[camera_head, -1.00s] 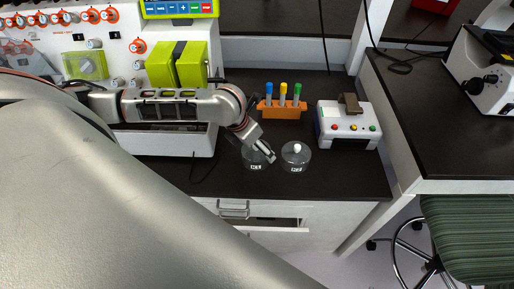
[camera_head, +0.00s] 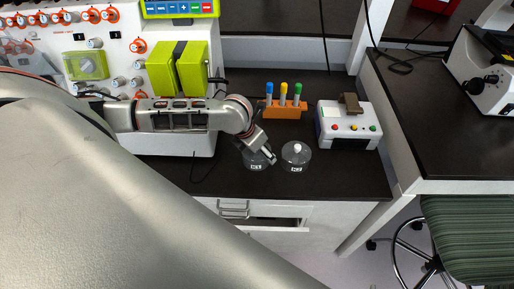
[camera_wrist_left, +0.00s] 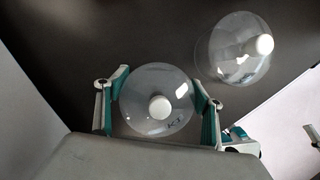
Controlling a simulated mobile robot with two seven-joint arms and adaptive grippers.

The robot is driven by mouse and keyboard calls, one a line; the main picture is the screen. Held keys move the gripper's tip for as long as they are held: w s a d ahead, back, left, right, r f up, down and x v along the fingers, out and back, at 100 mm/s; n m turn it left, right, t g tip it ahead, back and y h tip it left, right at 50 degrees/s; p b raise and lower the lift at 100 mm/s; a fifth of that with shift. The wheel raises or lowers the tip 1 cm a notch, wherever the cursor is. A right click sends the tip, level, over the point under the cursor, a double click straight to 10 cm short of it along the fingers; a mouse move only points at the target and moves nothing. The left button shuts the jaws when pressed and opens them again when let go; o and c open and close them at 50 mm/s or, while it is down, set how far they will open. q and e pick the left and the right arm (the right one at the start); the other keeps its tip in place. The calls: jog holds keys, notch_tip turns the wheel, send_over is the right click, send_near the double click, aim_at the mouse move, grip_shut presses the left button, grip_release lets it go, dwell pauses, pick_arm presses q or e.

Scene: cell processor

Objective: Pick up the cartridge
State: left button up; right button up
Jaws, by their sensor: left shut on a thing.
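Two clear, round, conical cartridges with white caps are on the dark bench. The one marked K1 (camera_head: 256,165) is at my left gripper (camera_head: 268,151), and the one marked K2 (camera_head: 296,161) stands just to its right. In the left wrist view, the K1 cartridge (camera_wrist_left: 150,83) is between the two teal-lined fingers of my left gripper (camera_wrist_left: 160,98), which is shut on it. The K2 cartridge (camera_wrist_left: 236,62) is apart from the gripper there. In the head view, the gripper covers part of K1. I cannot tell whether K1 still touches the bench. My right gripper is not in view.
An orange rack (camera_head: 282,112) with capped tubes stands behind the cartridges. A white device (camera_head: 347,127) with coloured buttons is to the right. A large white machine (camera_head: 120,60) with knobs and green parts stands at the left. The front bench edge is close, above a drawer (camera_head: 275,222).

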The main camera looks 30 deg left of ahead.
pick_arm(q)
jog(key=shift+r, duration=0.1)
notch_tip(320, 180, up, 20)
dwell(0.6)
jog(key=shift+o, duration=0.5)
jog(key=c, duration=0.6)
